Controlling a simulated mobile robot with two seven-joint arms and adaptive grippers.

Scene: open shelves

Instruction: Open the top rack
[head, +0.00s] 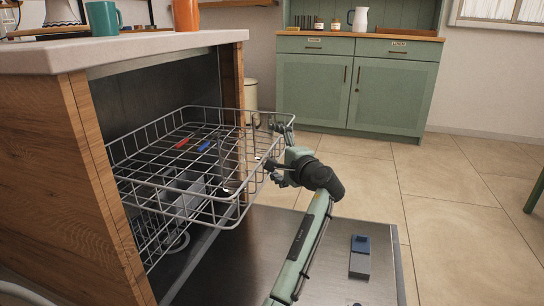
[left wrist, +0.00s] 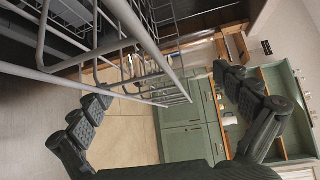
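The top rack (head: 185,212) is a grey wire basket, slid partly out of the dishwasher under the counter. It holds small red (head: 183,142) and blue (head: 205,146) pieces. My left gripper (head: 272,168) is at the rack's outer right side, close to the upper wires. In the left wrist view, the two dark fingers of my left gripper (left wrist: 160,88) are spread apart. Rack wires (left wrist: 140,40) pass between them, nearer the left finger. Whether a finger touches the wire I cannot tell. My right gripper is not in view.
The dishwasher door (head: 325,262) lies lowered flat below the rack. A lower rack (head: 150,240) sits inside. A green cabinet (head: 355,85) stands at the back.

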